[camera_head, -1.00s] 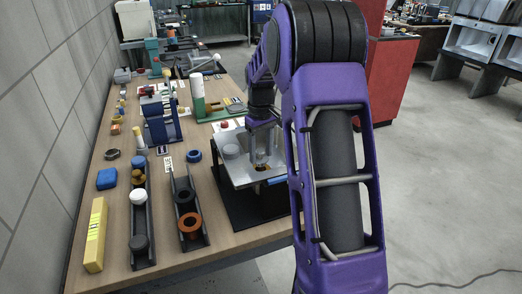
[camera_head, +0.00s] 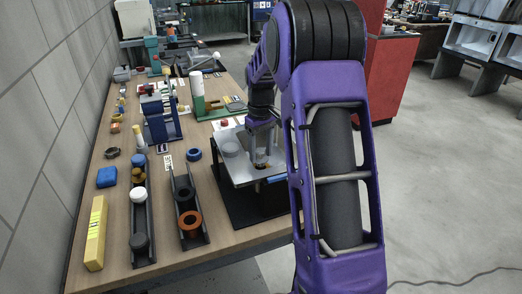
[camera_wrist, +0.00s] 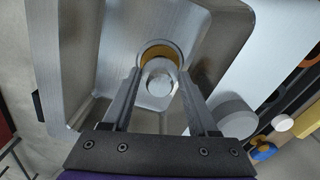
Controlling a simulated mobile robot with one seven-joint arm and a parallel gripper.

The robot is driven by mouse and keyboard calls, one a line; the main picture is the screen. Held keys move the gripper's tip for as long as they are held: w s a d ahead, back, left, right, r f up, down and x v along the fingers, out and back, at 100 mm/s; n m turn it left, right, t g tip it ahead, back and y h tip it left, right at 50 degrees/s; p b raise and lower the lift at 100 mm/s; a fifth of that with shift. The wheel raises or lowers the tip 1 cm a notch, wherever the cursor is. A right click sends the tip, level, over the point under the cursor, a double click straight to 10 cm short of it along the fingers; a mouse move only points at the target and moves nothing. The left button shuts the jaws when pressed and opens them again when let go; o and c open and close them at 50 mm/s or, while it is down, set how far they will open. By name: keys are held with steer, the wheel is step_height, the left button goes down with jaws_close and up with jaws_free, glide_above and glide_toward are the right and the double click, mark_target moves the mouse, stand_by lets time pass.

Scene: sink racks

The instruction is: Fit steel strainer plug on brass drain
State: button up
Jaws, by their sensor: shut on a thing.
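My gripper (camera_wrist: 160,90) is shut on the steel strainer plug (camera_wrist: 158,76), a small round silvery piece between its fingertips in the wrist view. The brass drain (camera_wrist: 172,50) shows as a golden ring in the floor of the steel sink (camera_wrist: 115,50). The plug overlaps the near part of the ring in this view; I cannot tell whether they touch. The plug is hidden there.
A grey round piece (camera_wrist: 236,117) stands on the sink's top beside the basin. Two dark channel racks (camera_head: 151,205) (camera_head: 176,180) hold round caps and rings to the left. A yellow block (camera_head: 96,232) and a blue block (camera_head: 107,177) lie farther left on the table.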

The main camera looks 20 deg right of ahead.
mark_target(261, 158)
steer(key=shift+f+b, duration=0.65)
steer(key=shift+f, duration=0.85)
steer(key=o, duration=1.5)
steer(key=shift+c, duration=0.2)
step_height(261, 158, up, 18)
steer(key=p, duration=0.2)
steer(key=shift+f+p, duration=0.25)
steer(key=shift+p, duration=0.1)
